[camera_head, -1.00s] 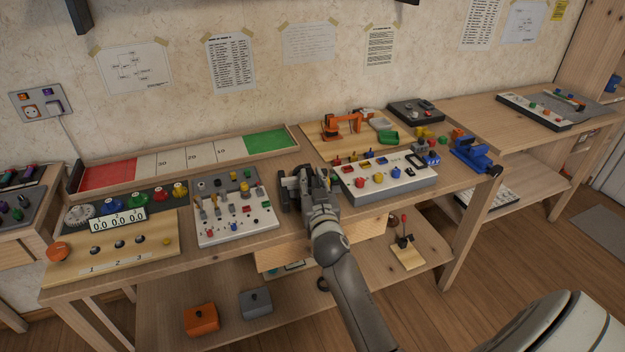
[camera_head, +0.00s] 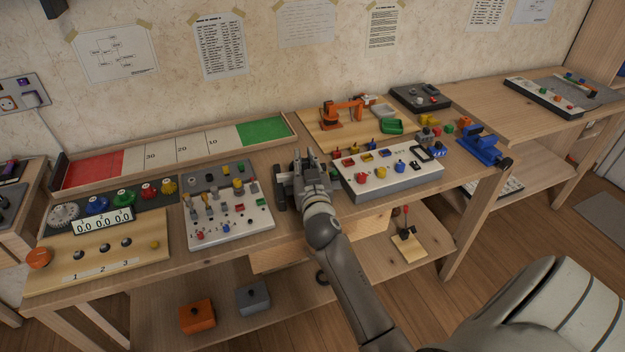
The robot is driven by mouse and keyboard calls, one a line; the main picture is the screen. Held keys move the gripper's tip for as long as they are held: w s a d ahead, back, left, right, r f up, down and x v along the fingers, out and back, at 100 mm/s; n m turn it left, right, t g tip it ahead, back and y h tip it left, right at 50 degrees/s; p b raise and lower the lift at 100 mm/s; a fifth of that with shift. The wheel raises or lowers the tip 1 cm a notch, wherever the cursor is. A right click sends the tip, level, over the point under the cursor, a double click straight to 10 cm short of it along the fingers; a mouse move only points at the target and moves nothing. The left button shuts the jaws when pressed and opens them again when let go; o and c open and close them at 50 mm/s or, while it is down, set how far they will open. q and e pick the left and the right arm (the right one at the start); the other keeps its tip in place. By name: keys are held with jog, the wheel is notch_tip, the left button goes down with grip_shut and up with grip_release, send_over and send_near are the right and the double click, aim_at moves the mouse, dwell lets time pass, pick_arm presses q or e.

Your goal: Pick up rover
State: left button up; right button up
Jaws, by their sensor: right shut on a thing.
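My right gripper (camera_head: 303,172) reaches over the workbench between the switch panel on the left and the white box of coloured parts on the right. It is shut on the rover (camera_head: 281,200), a small dark thing mostly hidden behind the gripper; its dark edge shows at the gripper's left side. I cannot tell whether the rover touches the tabletop. My left gripper is out of view.
The switch panel (camera_head: 232,222) is close on the left and the white parts box (camera_head: 392,188) close on the right. A track tray with red and green ends (camera_head: 205,143) lies behind. A blue vise (camera_head: 484,147) sits at the bench's right end.

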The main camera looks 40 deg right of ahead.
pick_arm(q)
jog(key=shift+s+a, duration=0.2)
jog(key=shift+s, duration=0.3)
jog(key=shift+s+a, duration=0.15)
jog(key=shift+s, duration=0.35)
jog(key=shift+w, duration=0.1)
